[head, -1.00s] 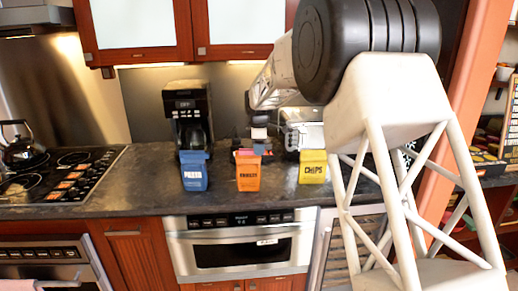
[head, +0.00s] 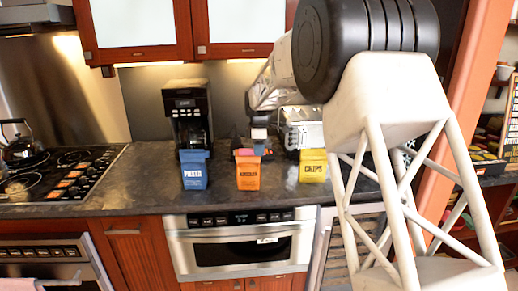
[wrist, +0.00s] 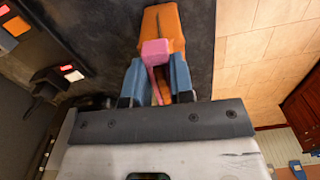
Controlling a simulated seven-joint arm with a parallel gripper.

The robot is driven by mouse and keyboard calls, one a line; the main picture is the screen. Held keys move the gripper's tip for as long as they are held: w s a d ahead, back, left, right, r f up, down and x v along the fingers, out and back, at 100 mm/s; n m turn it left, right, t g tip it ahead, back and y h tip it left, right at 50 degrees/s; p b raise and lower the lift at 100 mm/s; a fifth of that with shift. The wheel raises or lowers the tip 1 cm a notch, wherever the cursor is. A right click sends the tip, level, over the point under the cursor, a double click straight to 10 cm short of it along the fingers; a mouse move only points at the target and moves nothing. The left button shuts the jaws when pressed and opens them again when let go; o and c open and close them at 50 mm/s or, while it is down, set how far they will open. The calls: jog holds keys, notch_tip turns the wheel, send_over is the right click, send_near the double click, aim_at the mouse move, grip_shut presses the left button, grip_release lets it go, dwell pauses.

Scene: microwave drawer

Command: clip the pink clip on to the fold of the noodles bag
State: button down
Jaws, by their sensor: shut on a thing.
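The noodles bag is the orange bag (head: 248,174), standing upright on the counter in the middle of a row of bags. Its top end also shows in the wrist view (wrist: 165,22). My gripper (wrist: 157,75) has blue fingers and is shut on the pink clip (wrist: 154,52). The clip's far end overlaps the orange bag in the wrist view. I cannot tell whether its jaws are around the fold or only in front of it.
A blue bag (head: 194,174) stands to the left and a yellow chips bag (head: 313,168) to the right. A black coffee maker (head: 188,115) stands behind the blue bag. The stove (head: 62,172) is at far left. The counter between the bags is clear.

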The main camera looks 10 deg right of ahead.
jog(key=shift+f, duration=0.2)
dwell(0.6)
jog(key=shift+c, duration=2.2)
grip_release()
jog(key=shift+r, duration=0.15)
jog(key=shift+r, duration=3.8)
jog(key=shift+s+r, duration=0.1)
